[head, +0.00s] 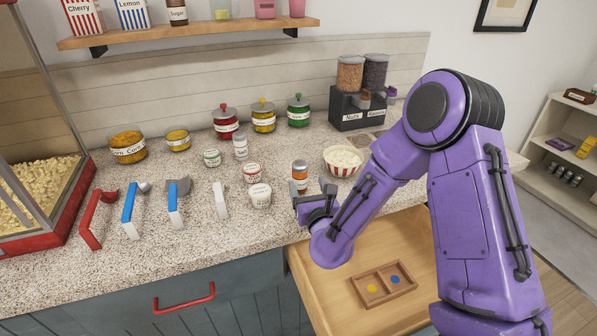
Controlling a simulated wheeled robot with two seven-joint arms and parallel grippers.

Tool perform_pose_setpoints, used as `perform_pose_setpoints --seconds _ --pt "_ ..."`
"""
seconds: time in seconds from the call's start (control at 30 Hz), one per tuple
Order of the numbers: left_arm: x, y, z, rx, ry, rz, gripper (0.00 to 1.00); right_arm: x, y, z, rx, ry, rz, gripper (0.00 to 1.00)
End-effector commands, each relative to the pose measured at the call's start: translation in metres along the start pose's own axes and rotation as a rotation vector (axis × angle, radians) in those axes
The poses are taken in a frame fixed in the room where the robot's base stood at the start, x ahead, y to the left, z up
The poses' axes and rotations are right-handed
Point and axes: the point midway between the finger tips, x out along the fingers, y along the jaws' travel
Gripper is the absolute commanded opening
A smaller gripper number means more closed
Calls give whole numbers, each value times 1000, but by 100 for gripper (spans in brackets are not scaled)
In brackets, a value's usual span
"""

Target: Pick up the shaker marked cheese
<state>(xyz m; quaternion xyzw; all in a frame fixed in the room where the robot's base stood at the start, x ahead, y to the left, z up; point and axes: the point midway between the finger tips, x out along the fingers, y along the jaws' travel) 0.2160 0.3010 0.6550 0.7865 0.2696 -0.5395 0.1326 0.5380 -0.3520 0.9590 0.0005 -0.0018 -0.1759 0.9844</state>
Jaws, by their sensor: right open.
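Two small shakers stand on the speckled counter (120,240). One is an orange-brown shaker (300,174) with a white label, near the counter's front edge. The other is a pale shaker (240,147) with a grey top, farther back and left. Their labels are too small to read, so I cannot tell which is marked cheese. My right gripper (312,200) is open, low and just in front of the orange-brown shaker; I see nothing between its fingers. Whether it touches the shaker is unclear. My left gripper is out of view.
A striped bowl (342,165) stands right of the orange-brown shaker. Small white tubs (260,196) stand left of it. Scoops (174,203), lidded jars (264,118) and a twin dispenser (358,109) surround them. Below my arm, an open drawer (335,300) holds a divided tray (383,264).

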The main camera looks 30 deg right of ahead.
Motion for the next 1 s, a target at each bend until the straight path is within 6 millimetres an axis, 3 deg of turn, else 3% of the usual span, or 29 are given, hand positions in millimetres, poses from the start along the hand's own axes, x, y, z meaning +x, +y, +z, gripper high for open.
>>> perform_pose_setpoints --seconds 0.4,0.63,0.67,0.8,0.83,1.0 --pt "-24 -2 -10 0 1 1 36 60 4 2 -1 0 -2 75" --pt "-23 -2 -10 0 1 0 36 62 3 0 1 0 -3 75" --pt "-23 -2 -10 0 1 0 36 62 3 0 1 0 -3 68" --pt "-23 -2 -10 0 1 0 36 62 3 0 1 0 -3 23" --pt "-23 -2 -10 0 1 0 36 62 3 0 1 0 -3 17" --pt "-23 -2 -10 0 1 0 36 62 3 0 1 -1 -3 17"
